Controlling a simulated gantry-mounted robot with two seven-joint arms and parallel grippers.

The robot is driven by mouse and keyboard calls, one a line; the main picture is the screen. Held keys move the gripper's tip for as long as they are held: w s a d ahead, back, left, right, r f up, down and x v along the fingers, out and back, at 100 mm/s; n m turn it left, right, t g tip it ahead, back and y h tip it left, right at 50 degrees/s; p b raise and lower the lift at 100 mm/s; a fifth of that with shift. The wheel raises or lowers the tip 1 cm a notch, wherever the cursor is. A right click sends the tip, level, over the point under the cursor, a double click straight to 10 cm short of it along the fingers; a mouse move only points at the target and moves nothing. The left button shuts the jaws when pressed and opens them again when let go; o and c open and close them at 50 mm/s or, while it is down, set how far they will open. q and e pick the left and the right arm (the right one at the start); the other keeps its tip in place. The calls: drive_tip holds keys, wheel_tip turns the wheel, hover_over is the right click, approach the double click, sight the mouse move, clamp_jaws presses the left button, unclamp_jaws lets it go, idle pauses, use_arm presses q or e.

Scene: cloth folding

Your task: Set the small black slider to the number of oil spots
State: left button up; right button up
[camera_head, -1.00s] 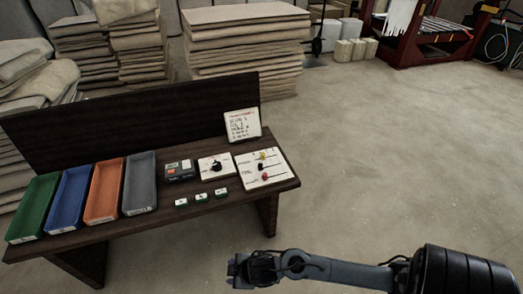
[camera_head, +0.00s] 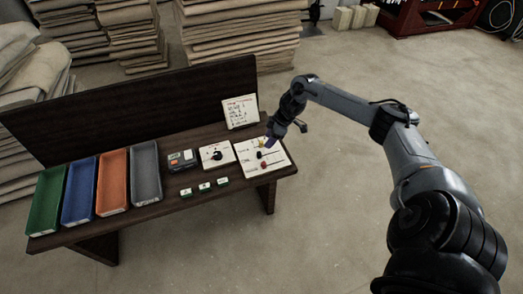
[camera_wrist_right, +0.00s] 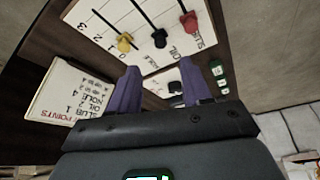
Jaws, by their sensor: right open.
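The white slider panel (camera_head: 280,163) lies at the right end of the dark bench. The small black slider (camera_wrist_right: 159,38) sits on the middle track, between a yellow slider (camera_wrist_right: 124,43) and a red slider (camera_wrist_right: 188,20). Beside it the panel label seems to read OIL. In the head view the black slider (camera_head: 260,154) is small. My right gripper (camera_head: 270,137) is over the panel's back edge. In the right wrist view its two purple fingers (camera_wrist_right: 158,82) are apart and empty, pointing toward the sliders. No oil spots are discernible. My left gripper is out of view.
A points card (camera_head: 240,112) stands behind the panel. Green, blue, orange and grey trays (camera_head: 146,172) fill the bench's left. Open floor lies to the right.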

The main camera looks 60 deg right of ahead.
sight(260, 153)
drive_tip(key=b+x, duration=0.3)
drive_tip(key=x, duration=0.4)
drive_tip(key=shift+b+x, duration=0.6)
drive_tip(key=shift+x, duration=0.25)
drive_tip(key=shift+c, duration=0.3)
drive_tip(key=shift+a, duration=0.1)
drive_tip(key=c, duration=0.7)
clamp_jaws()
drive_tip(key=shift+r, duration=0.1)
